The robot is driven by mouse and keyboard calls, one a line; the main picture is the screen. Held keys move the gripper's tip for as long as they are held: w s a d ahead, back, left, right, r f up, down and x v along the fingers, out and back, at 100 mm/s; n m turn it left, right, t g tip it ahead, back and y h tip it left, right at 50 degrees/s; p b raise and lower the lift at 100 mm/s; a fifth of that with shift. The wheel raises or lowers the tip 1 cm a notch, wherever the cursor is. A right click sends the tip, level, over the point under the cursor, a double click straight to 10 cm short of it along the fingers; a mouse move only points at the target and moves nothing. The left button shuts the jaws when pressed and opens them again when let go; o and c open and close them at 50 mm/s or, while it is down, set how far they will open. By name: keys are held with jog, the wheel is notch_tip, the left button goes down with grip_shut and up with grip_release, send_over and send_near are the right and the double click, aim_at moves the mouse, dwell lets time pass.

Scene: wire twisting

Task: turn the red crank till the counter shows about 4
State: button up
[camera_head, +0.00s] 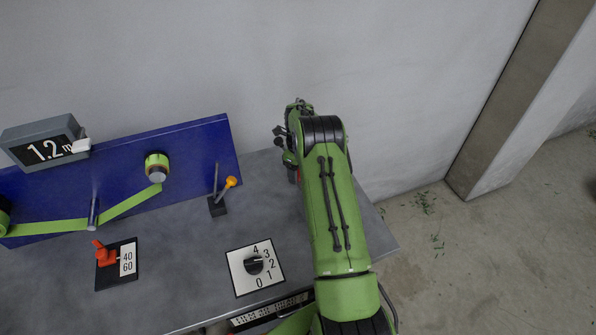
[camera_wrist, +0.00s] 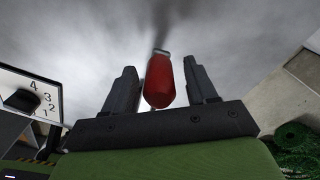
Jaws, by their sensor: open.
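In the wrist view the red crank handle (camera_wrist: 160,82) stands between the two dark fingers of my gripper (camera_wrist: 159,68). The fingers are open, with a gap on each side of the handle. In the head view my green arm covers most of the crank, and I cannot make out the fingers there. The counter (camera_head: 45,148) is a grey box at the far left that reads 1.2 m; a small pale piece overlaps its right edge.
A blue panel (camera_head: 200,140) carries a green strip (camera_head: 130,204) over rollers. On the grey table are a black dial (camera_head: 254,265) marked 0 to 4, a red lever (camera_head: 105,254) by 40/60, and an orange-knobbed lever (camera_head: 230,183). A concrete pillar (camera_head: 510,110) stands right.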

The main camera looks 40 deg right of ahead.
jog(key=shift+f, duration=0.25)
grip_shut()
jog(key=shift+d, duration=0.2)
